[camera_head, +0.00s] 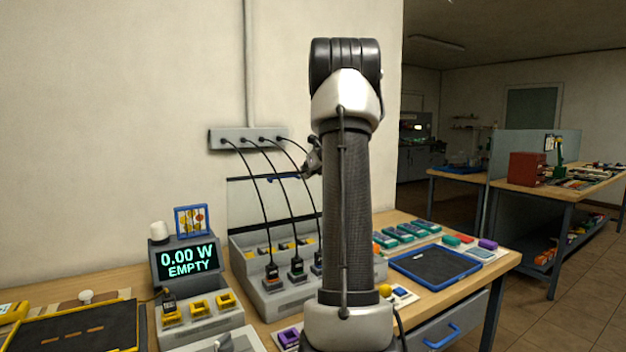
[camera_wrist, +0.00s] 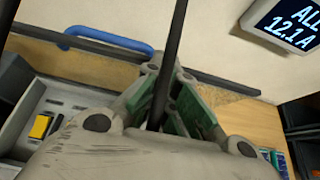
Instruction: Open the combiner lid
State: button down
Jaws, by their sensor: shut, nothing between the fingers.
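The combiner (camera_head: 262,297) is a grey box on the bench, with black cables plugged into its front row. Its clear, dark-edged lid (camera_head: 250,205) stands up at the back of the box. A blue handle (camera_head: 283,179) is on the lid's top edge, partly hidden by my arm; the handle also shows in the wrist view (camera_wrist: 110,38). My gripper (camera_head: 312,158) is near the handle's right side, partly hidden behind my arm. In the wrist view my gripper (camera_wrist: 168,100) is shut and empty, apart from the handle. A black cable crosses in front of its fingers.
A wall outlet strip (camera_head: 245,139) feeds the cables that hang around my gripper. A display (camera_head: 186,261) reads 0.00 W EMPTY at left. A blue-rimmed tray (camera_head: 472,275) lies at right. Another screen (camera_wrist: 288,22) shows in the wrist view.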

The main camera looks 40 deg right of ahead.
jog(key=shift+w+d+r, duration=0.1)
jog(key=shift+w, duration=0.45)
jog(key=shift+w+d+r, duration=0.1)
jog(key=shift+w, duration=0.4)
jog(key=shift+s+r, duration=0.1)
jog(key=v, duration=1.1)
jog(key=shift+s+r, duration=0.15)
jog(key=shift+s, duration=0.2)
